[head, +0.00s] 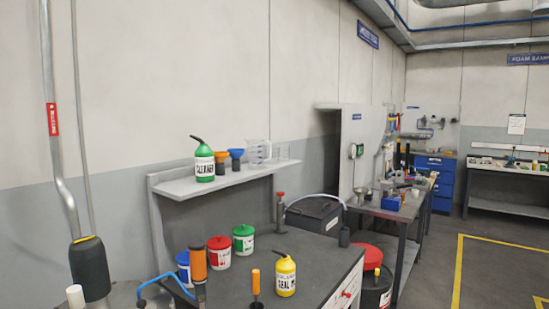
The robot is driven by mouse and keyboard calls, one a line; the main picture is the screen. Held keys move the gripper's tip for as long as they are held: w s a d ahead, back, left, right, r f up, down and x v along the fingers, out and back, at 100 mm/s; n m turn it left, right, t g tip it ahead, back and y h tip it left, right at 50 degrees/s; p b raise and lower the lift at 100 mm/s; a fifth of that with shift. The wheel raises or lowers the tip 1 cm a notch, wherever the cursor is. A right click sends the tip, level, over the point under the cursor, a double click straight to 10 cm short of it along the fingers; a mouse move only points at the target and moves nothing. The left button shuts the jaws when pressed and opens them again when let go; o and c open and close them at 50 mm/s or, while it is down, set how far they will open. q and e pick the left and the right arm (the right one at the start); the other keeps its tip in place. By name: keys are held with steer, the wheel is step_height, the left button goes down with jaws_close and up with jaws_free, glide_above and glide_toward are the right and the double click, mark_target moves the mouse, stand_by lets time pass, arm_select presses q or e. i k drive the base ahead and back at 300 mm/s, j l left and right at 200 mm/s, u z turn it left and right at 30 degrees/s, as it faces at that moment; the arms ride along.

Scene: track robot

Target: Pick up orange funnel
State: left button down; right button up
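The orange funnel (221,154) stands on the grey shelf (238,178) above the workbench, in the left middle of the head view. It is small in the picture, with its wide mouth up. A blue funnel (236,153) stands close on its right. A green bottle labelled cleaner (205,164), with a black spout, stands on its left and partly overlaps it or nearly touches it; I cannot tell which. Neither of my grippers shows in the head view.
The dark workbench (318,256) below holds red (219,256), green and blue lidded tubs, a yellow bottle (285,276) and orange-handled items. Clear glass containers (258,150) stand right of the funnels. A red-lidded drum stands beside the bench. Floor at the right is open.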

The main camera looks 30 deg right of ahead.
mark_target(220, 157)
steer(key=z, duration=0.5)
steer(key=i+l, duration=0.2)
steer(key=l, duration=0.15)
steer(key=i+l+u, duration=0.1)
steer(key=i+l, duration=0.3)
steer(key=l, duration=0.25)
